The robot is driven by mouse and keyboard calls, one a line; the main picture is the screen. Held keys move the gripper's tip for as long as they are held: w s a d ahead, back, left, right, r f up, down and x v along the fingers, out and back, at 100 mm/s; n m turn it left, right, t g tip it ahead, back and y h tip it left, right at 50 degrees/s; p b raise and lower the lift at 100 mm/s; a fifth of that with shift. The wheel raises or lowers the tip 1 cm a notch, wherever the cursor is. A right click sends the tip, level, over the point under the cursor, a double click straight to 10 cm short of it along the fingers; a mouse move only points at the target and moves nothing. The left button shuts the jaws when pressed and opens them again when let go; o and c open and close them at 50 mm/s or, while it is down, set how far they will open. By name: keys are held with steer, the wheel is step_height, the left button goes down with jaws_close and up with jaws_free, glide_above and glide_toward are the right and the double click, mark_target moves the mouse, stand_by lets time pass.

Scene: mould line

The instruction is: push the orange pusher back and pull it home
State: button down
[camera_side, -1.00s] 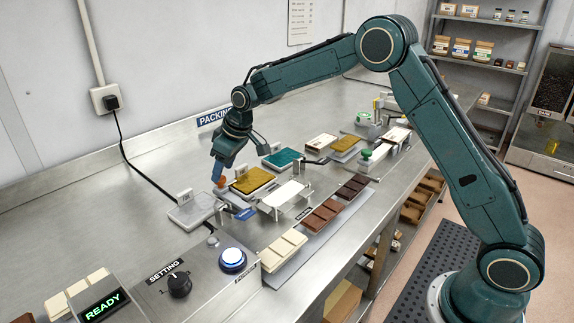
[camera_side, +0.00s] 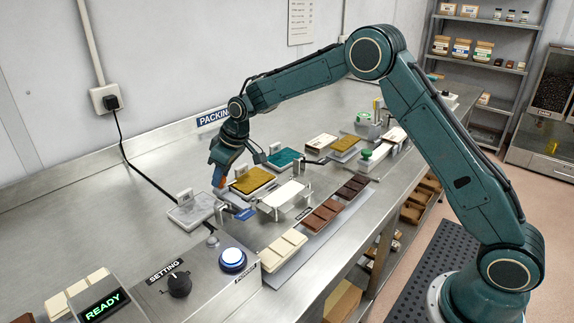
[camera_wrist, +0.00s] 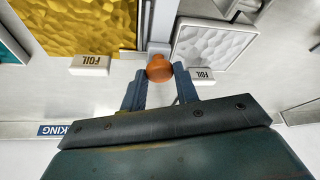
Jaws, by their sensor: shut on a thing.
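The orange pusher knob (camera_wrist: 159,68) shows in the wrist view between the tips of my gripper (camera_wrist: 160,82), which is shut on it. The knob sits at the end of a pale bar that runs between a gold foil stack (camera_wrist: 75,22) on the left and a silver foil stack (camera_wrist: 215,48) on the right. In the side view my gripper (camera_side: 219,182) points down between the gold foil stack (camera_side: 252,180) and the silver foil stack (camera_side: 192,210). There the fingers mostly hide the knob.
A teal foil stack (camera_side: 282,158) stands beyond the gold one. A white raised platform (camera_side: 284,196) and a rail with chocolate bars (camera_side: 322,217) lie in front. The control box with a black dial (camera_side: 179,284) stands nearer. The bench by the wall is clear.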

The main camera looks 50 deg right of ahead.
steer(key=shift+s, duration=4.5)
steer(key=c, duration=1.1)
jaws_free()
steer(key=shift+s, duration=0.1)
steer(key=shift+r, duration=0.15)
steer(key=shift+v, duration=6.8)
